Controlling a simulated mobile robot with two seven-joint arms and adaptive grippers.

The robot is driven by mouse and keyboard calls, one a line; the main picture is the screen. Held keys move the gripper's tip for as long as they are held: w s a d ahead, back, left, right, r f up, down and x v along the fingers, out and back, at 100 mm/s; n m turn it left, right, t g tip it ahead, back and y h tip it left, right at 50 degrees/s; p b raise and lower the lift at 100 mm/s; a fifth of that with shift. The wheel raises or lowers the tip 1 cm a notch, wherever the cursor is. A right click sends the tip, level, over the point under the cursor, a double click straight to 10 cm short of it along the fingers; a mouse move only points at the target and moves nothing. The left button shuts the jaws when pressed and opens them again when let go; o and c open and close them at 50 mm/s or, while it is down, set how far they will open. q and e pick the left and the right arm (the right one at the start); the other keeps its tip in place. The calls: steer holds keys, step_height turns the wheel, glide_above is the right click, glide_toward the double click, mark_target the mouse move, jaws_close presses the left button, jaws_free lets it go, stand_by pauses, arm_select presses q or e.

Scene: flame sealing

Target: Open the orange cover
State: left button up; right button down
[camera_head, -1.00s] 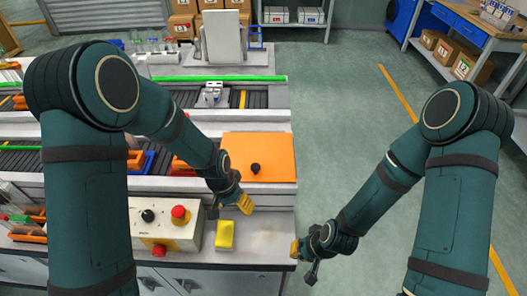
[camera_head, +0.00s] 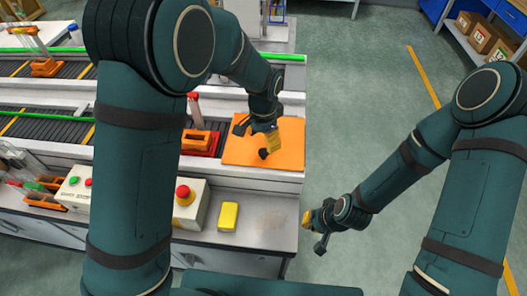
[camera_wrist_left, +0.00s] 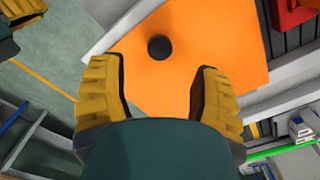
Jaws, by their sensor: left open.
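The orange cover (camera_head: 287,150) lies flat and closed at the right end of the conveyor bench. It has a round black knob (camera_head: 263,154) on top. My left gripper (camera_head: 264,143) is over the cover, close to the knob. In the left wrist view my left gripper (camera_wrist_left: 158,75) is open, with its yellow fingers apart. The knob (camera_wrist_left: 160,48) shows just beyond the fingertips, in line with the gap, on the orange cover (camera_wrist_left: 180,80). I see no contact with the knob. My right gripper (camera_head: 309,217) hangs off the bench's right side, with its jaw opening unclear.
A yellow block (camera_head: 228,216) and a control box with a red button (camera_head: 185,195) sit on the bench front. An orange piece (camera_head: 197,140) stands in a red tray left of the cover. Floor to the right is clear.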

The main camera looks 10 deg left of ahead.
mark_target(263, 152)
arm_select(q)
step_height(263, 152, down, 6)
steer(key=shift+f, duration=0.1)
stand_by(0.4)
jaws_close()
